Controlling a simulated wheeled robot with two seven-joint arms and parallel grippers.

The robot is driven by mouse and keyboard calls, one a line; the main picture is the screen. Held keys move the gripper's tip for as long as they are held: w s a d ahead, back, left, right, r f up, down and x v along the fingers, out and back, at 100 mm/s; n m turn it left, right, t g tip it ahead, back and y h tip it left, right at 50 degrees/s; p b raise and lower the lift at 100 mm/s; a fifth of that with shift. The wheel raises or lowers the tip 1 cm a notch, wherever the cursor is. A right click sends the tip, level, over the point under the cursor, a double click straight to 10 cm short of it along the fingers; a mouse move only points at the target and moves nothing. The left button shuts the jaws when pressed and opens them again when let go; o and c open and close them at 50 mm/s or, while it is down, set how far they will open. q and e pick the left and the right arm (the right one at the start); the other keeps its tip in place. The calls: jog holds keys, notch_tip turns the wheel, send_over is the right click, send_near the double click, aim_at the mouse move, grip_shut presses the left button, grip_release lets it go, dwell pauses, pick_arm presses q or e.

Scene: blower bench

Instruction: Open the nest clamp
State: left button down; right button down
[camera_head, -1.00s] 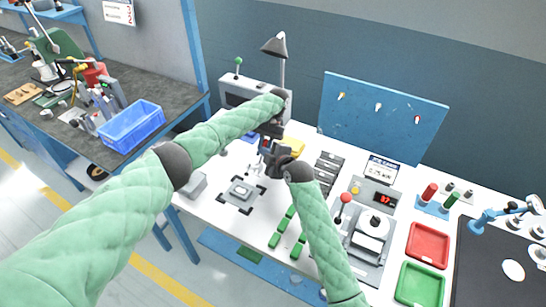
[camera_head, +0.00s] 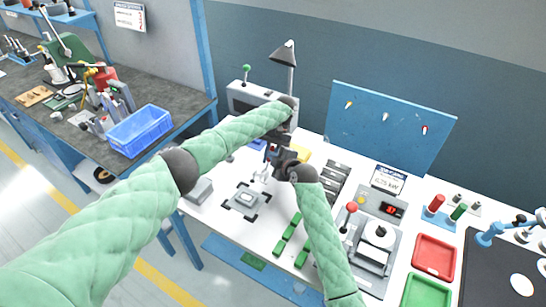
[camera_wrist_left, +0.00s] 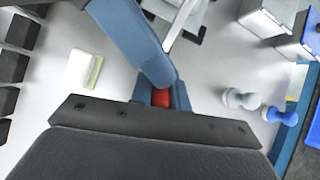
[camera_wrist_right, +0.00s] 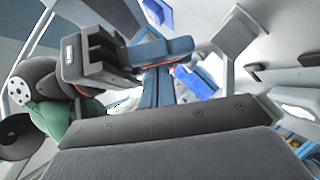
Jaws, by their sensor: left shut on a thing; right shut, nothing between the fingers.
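The nest clamp (camera_head: 263,175) is a small silver piece at the back of the grey nest plate (camera_head: 236,206) on the white bench. The left wrist view shows a metal lever (camera_wrist_left: 180,28) of it leading up from my fingers. My left gripper (camera_head: 271,150) is shut on a red handle (camera_wrist_left: 162,98), which shows between its blue fingers. My right gripper (camera_head: 283,160) is shut and empty, close beside the left one; in the right wrist view the two sets of blue fingers overlap. The grippers hide part of the clamp, so its exact angle is unclear.
Dark grey bins (camera_head: 336,182) and green blocks (camera_head: 292,226) lie right of the nest. A press with a red knob (camera_head: 352,206) stands farther right, near red (camera_head: 434,254) and green trays (camera_head: 428,292). A lamp (camera_head: 284,52) stands behind.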

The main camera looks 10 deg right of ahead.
pick_arm(q)
jog(key=shift+d+r, duration=0.1)
dwell(0.3)
jog(key=c, duration=1.3)
grip_release()
jog(key=shift+c, duration=0.2)
